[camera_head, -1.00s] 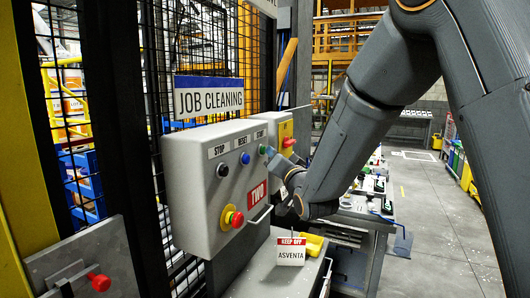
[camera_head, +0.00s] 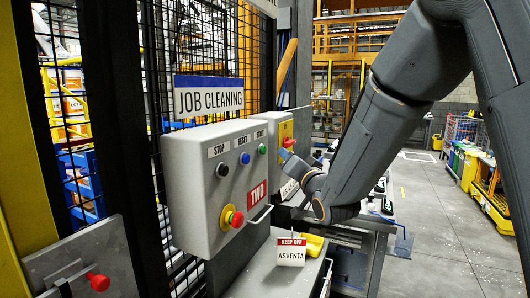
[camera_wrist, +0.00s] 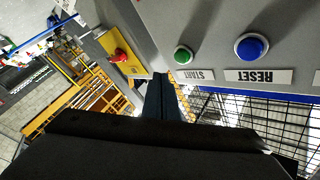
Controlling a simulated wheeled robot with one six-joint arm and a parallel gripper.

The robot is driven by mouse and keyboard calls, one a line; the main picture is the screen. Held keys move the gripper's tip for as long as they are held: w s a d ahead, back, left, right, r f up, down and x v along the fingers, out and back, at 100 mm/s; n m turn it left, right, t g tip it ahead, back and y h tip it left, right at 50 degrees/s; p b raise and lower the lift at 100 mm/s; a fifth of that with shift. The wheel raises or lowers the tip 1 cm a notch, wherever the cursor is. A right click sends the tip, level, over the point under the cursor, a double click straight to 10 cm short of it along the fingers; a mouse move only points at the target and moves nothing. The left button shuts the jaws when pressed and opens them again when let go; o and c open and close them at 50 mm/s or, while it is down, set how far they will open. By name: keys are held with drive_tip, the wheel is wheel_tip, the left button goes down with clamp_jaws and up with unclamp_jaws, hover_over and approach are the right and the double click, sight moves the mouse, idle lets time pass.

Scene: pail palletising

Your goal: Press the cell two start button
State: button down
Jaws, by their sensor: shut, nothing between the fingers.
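The grey control box (camera_head: 212,190) labelled TWO stands left of centre in the head view. Its green START button (camera_head: 262,149) is at the right end of the top row, and it also shows in the wrist view (camera_wrist: 183,55), above its upside-down START label. My gripper (camera_head: 284,154) is shut and empty, just right of the green button with a visible gap. In the wrist view my shut fingers (camera_wrist: 160,85) point up, below and left of the button. Nothing covers the button in either view.
On the same box are a blue RESET button (camera_head: 245,158), a dark STOP button (camera_head: 222,170) and a red emergency knob (camera_head: 232,218). A yellow-fronted box (camera_head: 286,130) with a red knob stands behind. A KEEP OFF sign (camera_head: 291,252) and yellow object (camera_head: 313,244) sit below.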

drive_tip(key=shift+s+d, duration=0.2)
drive_tip(key=shift+d, duration=0.35)
drive_tip(key=shift+s+d, duration=0.2)
drive_tip(key=shift+d, duration=0.3)
drive_tip(key=s+d+f+g+h+b, duration=0.1)
drive_tip(key=s+d+f+g+h, duration=0.35)
drive_tip(key=f, duration=0.45)
drive_tip(key=s+d+f+g+h, duration=0.25)
drive_tip(key=s+d+f, duration=0.25)
drive_tip(key=d+f, duration=0.4)
drive_tip(key=s+d+f+g, duration=0.1)
drive_tip(key=s+f+g, duration=0.2)
drive_tip(key=s, duration=0.4)
drive_tip(key=s+d+f+n+g, duration=0.1)
drive_tip(key=s+d+f+g, duration=0.1)
drive_tip(key=s, duration=0.5)
drive_tip(key=s+d+f+n+g+h+b, duration=0.1)
drive_tip(key=s+d+f+g, duration=0.1)
drive_tip(key=s+f+g, duration=0.2)
drive_tip(key=s, duration=0.3)
drive_tip(key=shift+f, duration=0.35)
drive_tip(key=shift+s, duration=0.1)
